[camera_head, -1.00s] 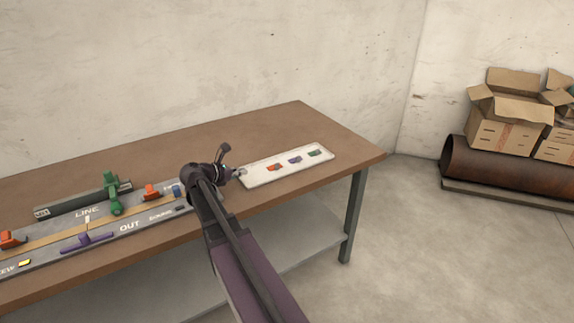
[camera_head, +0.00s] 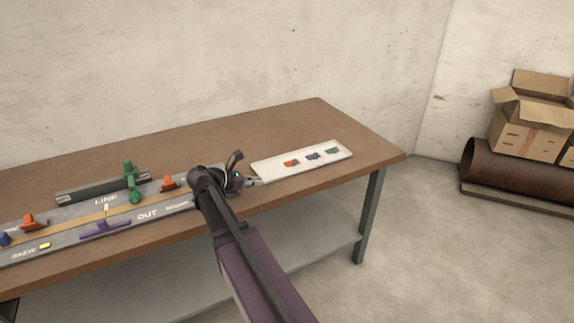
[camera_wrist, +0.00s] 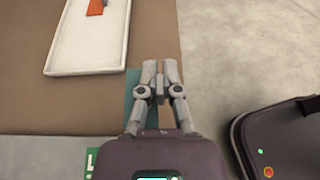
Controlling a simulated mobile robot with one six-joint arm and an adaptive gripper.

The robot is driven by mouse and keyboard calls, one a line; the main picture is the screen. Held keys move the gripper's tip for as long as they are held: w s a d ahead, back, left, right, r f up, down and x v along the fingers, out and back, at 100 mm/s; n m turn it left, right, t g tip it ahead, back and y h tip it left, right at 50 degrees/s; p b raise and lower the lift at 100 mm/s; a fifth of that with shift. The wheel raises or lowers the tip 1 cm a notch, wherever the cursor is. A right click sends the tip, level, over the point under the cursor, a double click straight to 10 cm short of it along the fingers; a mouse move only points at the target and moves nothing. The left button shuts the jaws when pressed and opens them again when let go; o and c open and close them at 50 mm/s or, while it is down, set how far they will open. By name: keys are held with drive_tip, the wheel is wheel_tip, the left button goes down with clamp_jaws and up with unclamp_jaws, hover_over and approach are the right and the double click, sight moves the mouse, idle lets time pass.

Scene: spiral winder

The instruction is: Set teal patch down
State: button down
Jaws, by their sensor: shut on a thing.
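My gripper (camera_wrist: 160,78) has its two fingers close together near the front edge of the table in the wrist view. In the head view my gripper (camera_head: 257,181) is just at the near left corner of the white tray. A teal patch (camera_wrist: 131,92) shows as a strip beside and partly behind the left finger. The fingers hide where they grip it. I cannot tell whether it touches the tabletop. The white tray (camera_head: 265,174) holds an orange-red patch (camera_head: 291,163), a purple patch (camera_head: 313,156) and a green patch (camera_head: 332,151).
The grey winder board (camera_head: 70,243) with orange, green and purple parts lies left of my arm on the brown table (camera_head: 220,128). The table is bare behind the tray. Cardboard boxes (camera_head: 530,130) and a rusty pipe (camera_head: 500,168) stand at the far right.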

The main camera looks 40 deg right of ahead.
drive_tip(key=w+d, duration=0.2)
drive_tip(key=d, duration=0.2)
drive_tip(key=w+d+f+b, duration=0.1)
drive_tip(key=w+d, duration=0.1)
drive_tip(key=d, duration=0.2)
drive_tip(key=w+d, duration=0.3)
drive_tip(key=d, duration=0.2)
drive_tip(key=shift+w+d+f, duration=0.1)
drive_tip(key=shift+f, duration=0.1)
drive_tip(key=shift+f+b, duration=1.8)
drive_tip(key=shift+b, duration=0.15)
drive_tip(key=shift+f, duration=0.15)
drive_tip(key=c, duration=0.8)
unclamp_jaws()
